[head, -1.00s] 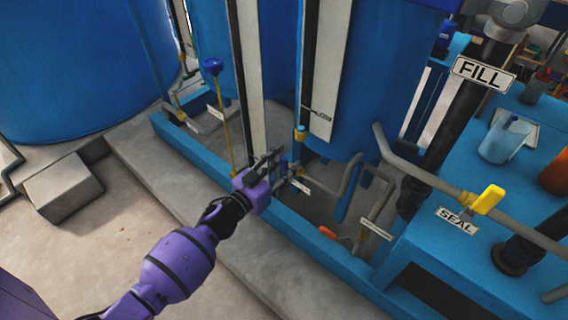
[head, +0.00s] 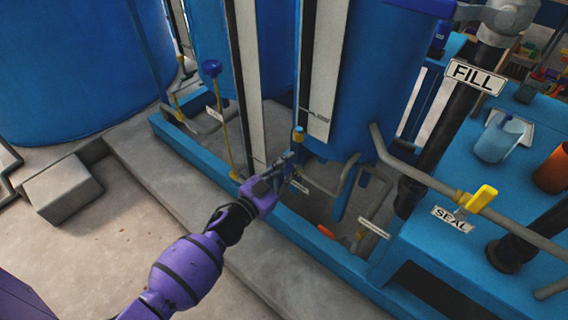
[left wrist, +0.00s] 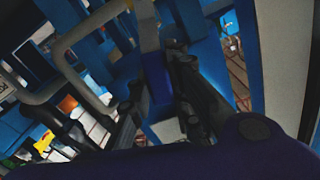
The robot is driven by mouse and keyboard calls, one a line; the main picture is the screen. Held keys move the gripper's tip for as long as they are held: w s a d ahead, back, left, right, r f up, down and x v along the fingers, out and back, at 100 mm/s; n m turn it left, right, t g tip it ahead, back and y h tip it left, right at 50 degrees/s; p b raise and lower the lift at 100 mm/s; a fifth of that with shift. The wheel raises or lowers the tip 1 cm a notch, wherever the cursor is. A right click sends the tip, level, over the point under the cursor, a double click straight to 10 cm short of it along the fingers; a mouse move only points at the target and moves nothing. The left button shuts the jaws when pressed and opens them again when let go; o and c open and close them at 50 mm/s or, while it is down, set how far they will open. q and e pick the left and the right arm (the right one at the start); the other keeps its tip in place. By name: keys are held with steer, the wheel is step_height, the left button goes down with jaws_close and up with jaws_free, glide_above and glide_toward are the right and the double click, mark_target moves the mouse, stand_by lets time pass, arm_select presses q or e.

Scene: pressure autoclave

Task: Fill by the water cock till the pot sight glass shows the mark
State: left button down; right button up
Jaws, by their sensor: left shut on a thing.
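The blue pot (head: 375,85) stands right of centre in the head view. A tall white board (head: 325,65) stands at its left side, with a dark strip along its edge and a small dark pointer (head: 316,113) low on it. I cannot make out a water level. My left gripper (head: 282,170) is at the low pipework beneath the pot. In the left wrist view its dark fingers (left wrist: 160,85) are shut on a blue cock handle (left wrist: 156,72). Its label (head: 299,186) is too small to read. My right gripper is not in view.
A yellow-handled valve (head: 481,199) sits on the pipe above the SEAL sign (head: 453,219). The FILL sign (head: 476,76) hangs on a dark pipe. A blue jug (head: 498,138) and orange cup (head: 553,172) stand at right. A raised blue frame edge (head: 300,231) borders the pipework.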

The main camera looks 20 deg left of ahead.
arm_select(q)
steer(key=shift+s+d+f+m, duration=0.1)
steer(key=shift+d+m, duration=0.1)
steer(key=shift+m, duration=0.1)
steer(key=c, duration=1.6)
jaws_free()
steer(key=v, duration=1.2)
